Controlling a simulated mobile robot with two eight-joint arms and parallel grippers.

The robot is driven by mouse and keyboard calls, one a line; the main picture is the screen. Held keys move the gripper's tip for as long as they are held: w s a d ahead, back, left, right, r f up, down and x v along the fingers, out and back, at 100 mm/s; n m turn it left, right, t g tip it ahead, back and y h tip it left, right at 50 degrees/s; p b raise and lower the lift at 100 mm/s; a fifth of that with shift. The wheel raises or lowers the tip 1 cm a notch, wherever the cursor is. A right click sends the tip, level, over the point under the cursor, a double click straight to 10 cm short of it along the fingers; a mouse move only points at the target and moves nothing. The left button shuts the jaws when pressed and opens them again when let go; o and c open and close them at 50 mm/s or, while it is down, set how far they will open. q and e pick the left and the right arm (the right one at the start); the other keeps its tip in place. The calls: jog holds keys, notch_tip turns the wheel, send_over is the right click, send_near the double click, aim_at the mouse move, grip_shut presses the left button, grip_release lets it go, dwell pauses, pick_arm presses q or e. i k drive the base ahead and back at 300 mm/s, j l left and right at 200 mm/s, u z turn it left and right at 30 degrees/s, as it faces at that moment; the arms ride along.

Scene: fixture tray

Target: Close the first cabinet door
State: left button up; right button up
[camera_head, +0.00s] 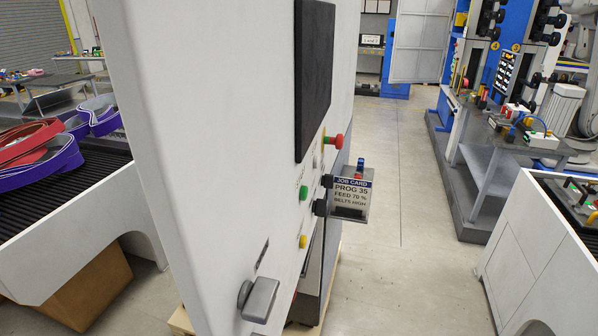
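A large white cabinet panel (215,120) fills the middle foreground, seen at a steep angle. It carries a dark screen (314,75), a red knob (334,141), green and yellow buttons, and a grey latch handle (259,299) near the bottom. I cannot tell whether this panel is the first cabinet door or whether it stands open. Farther back, a pale grey door-like panel (420,45) stands beside blue cabinet framing. Neither of my grippers is in view.
A job card holder (352,195) juts out right of the panel. A conveyor (50,240) with red and purple belts stands left, above a brown box (95,288). A white bench (535,265) is at right. The floor aisle (400,190) between is clear.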

aim_at(225, 107)
jog(key=k+l+u, duration=0.1)
jog(key=k+l, duration=0.3)
jog(key=k+l+u, duration=0.15)
jog(key=l, duration=0.8)
jog(key=i, duration=0.05)
